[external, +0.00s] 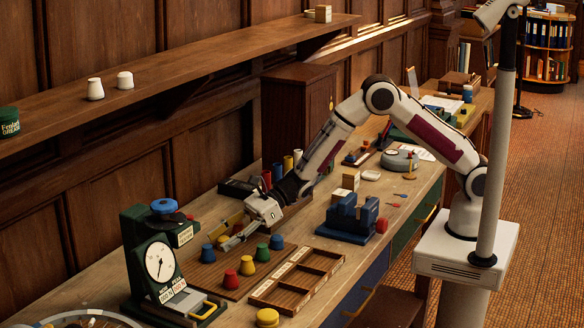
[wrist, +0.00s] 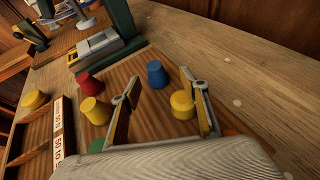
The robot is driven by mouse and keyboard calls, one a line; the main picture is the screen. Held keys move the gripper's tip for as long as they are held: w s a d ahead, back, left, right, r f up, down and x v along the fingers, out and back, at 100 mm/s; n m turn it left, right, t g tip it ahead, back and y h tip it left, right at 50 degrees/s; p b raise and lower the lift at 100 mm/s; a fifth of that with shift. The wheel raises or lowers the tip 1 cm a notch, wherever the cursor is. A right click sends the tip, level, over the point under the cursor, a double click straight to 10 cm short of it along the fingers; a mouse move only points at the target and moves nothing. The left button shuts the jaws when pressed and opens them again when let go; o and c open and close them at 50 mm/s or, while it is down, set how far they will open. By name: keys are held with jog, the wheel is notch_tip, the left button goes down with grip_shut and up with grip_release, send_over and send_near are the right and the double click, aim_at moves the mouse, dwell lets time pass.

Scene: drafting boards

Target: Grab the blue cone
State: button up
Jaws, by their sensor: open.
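One blue cone (external: 208,253) stands upright on the wooden board (external: 207,272), at its left end in the external view. It also shows in the wrist view (wrist: 157,75), framed between the fingertips and beyond them. A second blue cone (external: 276,242) stands at the board's right end in the external view. My gripper (external: 223,240) is open and empty, low over the board and just right of the first blue cone. In the wrist view my gripper (wrist: 160,80) has a yellow cone (wrist: 182,103) beside its right finger, which partly covers it.
A red cone (external: 231,279), a yellow cone (external: 247,266) and a green cone (external: 262,253) stand along the board's front. A green dial gauge (external: 155,262) stands left. A sectioned wooden tray (external: 270,291) lies in front. A blue block (external: 348,218) stands right.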

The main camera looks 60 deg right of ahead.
aim_at(207, 250)
jog(key=shift+w+a+f, duration=0.15)
jog(key=shift+a, duration=0.1)
jog(key=shift+a, duration=0.1)
jog(key=shift+w+a+f, duration=0.15)
jog(key=shift+a+f, duration=0.05)
jog(key=shift+a, duration=0.5)
jog(key=shift+w+a+f, duration=0.15)
jog(key=shift+a, duration=0.55)
jog(key=shift+x, duration=1.1)
jog(key=c, duration=1.2)
